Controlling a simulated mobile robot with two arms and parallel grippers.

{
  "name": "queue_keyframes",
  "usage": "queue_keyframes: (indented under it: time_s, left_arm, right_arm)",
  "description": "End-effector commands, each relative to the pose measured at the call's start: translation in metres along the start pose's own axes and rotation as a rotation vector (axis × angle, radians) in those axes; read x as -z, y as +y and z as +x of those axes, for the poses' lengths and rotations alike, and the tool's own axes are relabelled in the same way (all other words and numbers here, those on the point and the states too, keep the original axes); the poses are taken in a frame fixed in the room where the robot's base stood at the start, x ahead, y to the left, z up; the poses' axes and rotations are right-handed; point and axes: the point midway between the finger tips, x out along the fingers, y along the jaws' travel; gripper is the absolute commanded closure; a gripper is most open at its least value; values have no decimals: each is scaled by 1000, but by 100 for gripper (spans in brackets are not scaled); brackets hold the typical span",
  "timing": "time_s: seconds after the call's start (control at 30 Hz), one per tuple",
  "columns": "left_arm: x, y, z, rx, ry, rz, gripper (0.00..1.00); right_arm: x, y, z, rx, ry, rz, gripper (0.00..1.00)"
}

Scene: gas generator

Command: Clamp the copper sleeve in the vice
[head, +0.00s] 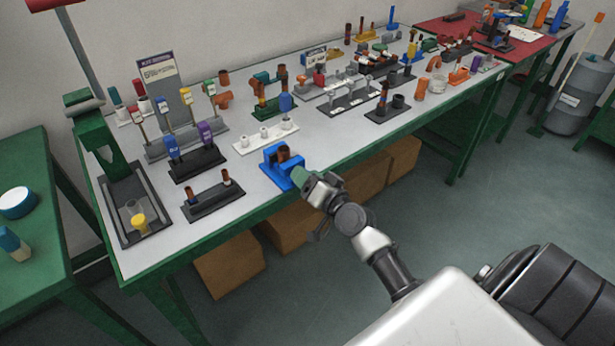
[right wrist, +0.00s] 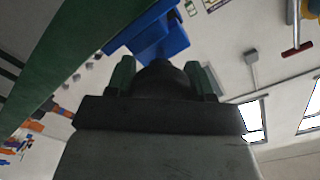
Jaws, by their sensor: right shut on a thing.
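The blue vice (head: 270,168) stands at the front edge of the grey-topped table. A brown copper-coloured sleeve (head: 284,153) stands upright between its jaws; whether the jaws touch it I cannot tell. My right gripper (head: 300,177), with green fingertips, is at the vice's front, over the table edge. In the right wrist view the fingers (right wrist: 163,78) are shut on a dark round part (right wrist: 160,72), which looks like the vice's handle, with the blue vice body (right wrist: 160,38) just beyond. The fingers partly hide the handle. My left gripper is not in view.
A black stand (head: 214,203) with small brown pieces is left of the vice. A white rack (head: 265,138) is behind it, and a black holder (head: 388,113) is to the right. Cardboard boxes (head: 232,265) sit under the table.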

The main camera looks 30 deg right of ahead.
Motion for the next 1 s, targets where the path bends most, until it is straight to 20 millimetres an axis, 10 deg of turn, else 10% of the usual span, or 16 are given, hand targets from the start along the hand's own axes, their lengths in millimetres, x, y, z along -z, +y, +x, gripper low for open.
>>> queue_keyframes:
  time_s: [0.77, 0.8, 1.0]
  left_arm:
    - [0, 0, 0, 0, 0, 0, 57]
    - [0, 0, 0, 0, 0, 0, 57]
    - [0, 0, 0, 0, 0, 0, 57]
  right_arm:
    - [-2, 0, 0, -1, -5, 4, 71]
    - [-2, 0, 0, -1, -5, 4, 42]
    - [-1, 0, 0, -1, -3, 2, 24]
